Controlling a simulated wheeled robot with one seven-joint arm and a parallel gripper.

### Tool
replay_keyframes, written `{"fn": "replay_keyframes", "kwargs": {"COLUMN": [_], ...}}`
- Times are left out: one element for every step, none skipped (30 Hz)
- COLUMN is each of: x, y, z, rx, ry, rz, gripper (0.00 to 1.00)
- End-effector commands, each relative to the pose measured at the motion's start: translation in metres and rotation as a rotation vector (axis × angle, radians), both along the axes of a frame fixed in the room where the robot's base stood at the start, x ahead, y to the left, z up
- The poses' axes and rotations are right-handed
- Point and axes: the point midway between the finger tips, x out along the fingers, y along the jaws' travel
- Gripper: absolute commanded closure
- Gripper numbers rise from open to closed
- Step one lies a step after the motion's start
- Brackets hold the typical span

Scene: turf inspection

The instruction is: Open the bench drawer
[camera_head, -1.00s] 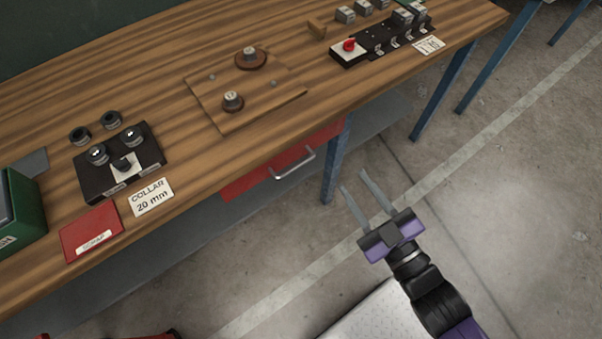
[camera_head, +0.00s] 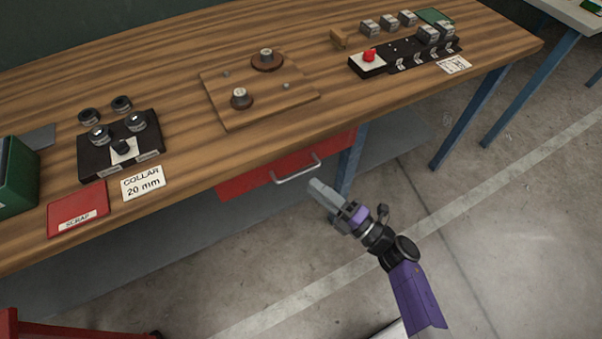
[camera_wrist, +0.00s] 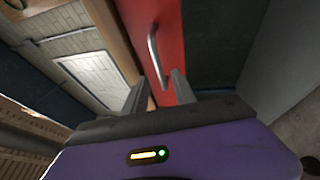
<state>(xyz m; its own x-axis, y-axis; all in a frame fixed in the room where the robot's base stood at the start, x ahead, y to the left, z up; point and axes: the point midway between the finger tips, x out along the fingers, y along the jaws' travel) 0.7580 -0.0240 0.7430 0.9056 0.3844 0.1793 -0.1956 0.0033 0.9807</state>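The red bench drawer (camera_head: 245,182) sits under the front edge of the wooden bench and looks closed. Its silver bar handle (camera_head: 297,170) sticks out from the front. My gripper (camera_head: 318,188) is just in front of the handle, a little to its lower right in the head view. In the wrist view the red drawer front (camera_wrist: 170,25) and the handle (camera_wrist: 154,55) lie ahead of my gripper (camera_wrist: 158,90). The two fingers are apart there, with the handle's near end showing between or just beyond them. I cannot tell whether they touch it.
The bench top (camera_head: 180,110) carries a red scrap tray (camera_head: 75,205), a collar label card (camera_head: 143,184), a black fixture, a wooden plate with two pegs and a switch block (camera_head: 368,62). A blue bench leg (camera_head: 350,160) stands right beside the drawer. The floor in front is open.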

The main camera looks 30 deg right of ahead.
Motion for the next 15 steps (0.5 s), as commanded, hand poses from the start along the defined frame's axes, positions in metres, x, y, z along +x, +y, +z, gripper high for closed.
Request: {"fn": "replay_keyframes", "kwargs": {"x": [0.008, 0.012, 0.018, 0.023, 0.027, 0.032, 0.036, 0.039, 0.044, 0.047, 0.049, 0.052, 0.053, 0.054, 0.056], "y": [0.003, 0.005, 0.007, 0.009, 0.011, 0.013, 0.015, 0.017, 0.018, 0.019, 0.020, 0.022, 0.022, 0.023, 0.024], "z": [0.004, 0.005, 0.005, 0.007, 0.008, 0.008, 0.009, 0.010, 0.011, 0.011, 0.011, 0.011, 0.012, 0.012, 0.012], "rx": [0.001, 0.001, 0.001, 0.002, 0.001, 0.002, 0.002, 0.003, 0.003, 0.003, 0.003, 0.003, 0.003, 0.003, 0.003], "ry": [-0.003, -0.003, -0.002, -0.002, -0.004, -0.002, -0.001, -0.002, -0.002, -0.001, -0.001, 0.000, 0.000, 0.000, 0.000], "rz": [0.002, 0.002, 0.000, 0.001, 0.001, 0.000, 0.000, 0.001, 0.001, 0.000, 0.000, 0.000, 0.000, 0.001, 0.001], "gripper": [0.68, 0.68, 0.68, 0.68, 0.68, 0.68, 0.68, 0.68, 0.68, 0.68, 0.68, 0.68, 0.68, 0.68, 0.68]}}
